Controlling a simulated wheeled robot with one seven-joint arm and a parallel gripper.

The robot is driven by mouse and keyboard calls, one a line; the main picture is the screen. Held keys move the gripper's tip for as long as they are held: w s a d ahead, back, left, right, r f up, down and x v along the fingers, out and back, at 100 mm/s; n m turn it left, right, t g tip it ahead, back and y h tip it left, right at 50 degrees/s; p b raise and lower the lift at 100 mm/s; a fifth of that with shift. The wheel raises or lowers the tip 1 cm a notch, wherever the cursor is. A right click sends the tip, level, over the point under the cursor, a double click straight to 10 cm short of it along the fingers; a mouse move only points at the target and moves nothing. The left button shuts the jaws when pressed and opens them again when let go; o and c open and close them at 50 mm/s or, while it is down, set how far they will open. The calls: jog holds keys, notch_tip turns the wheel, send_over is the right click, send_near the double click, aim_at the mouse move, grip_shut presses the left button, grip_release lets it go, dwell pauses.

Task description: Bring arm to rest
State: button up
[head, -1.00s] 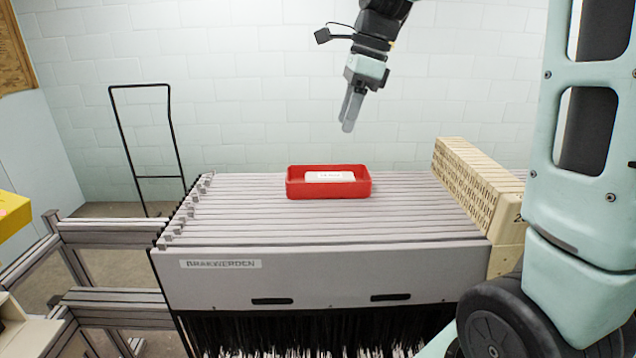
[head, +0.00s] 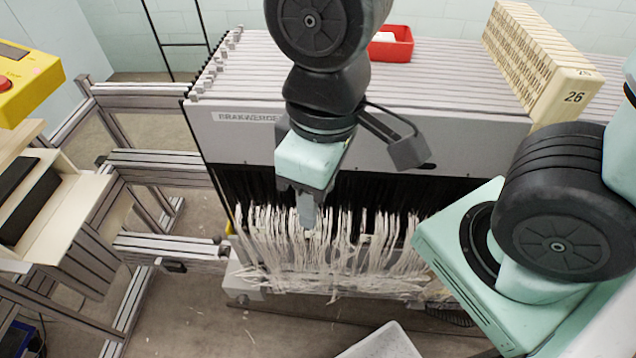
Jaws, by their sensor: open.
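My gripper (head: 306,215) hangs pointing down in front of the grey machine (head: 450,85), near the hanging white threads (head: 345,255). It holds nothing that I can see; its fingers overlap in this view. My arm is folded in front of the machine and covers part of its top and front panel. The red tray (head: 404,50) sits on the machine's slatted top, partly hidden behind my arm, with a white item (head: 384,38) in it.
A beige numbered block row (head: 540,62) stands at the top right. Metal frames (head: 150,160) and a yellow box with a red button (head: 28,85) are at the left. A pale bin (head: 382,343) is at the bottom. Bare floor (head: 215,325) lies in front of the machine.

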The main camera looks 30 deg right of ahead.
dwell(0.3)
notch_tip(320, 180, down, 11)
jog(key=b, duration=1)
jog(key=shift+r+b, duration=0.2)
jog(key=shift+b, duration=0.1)
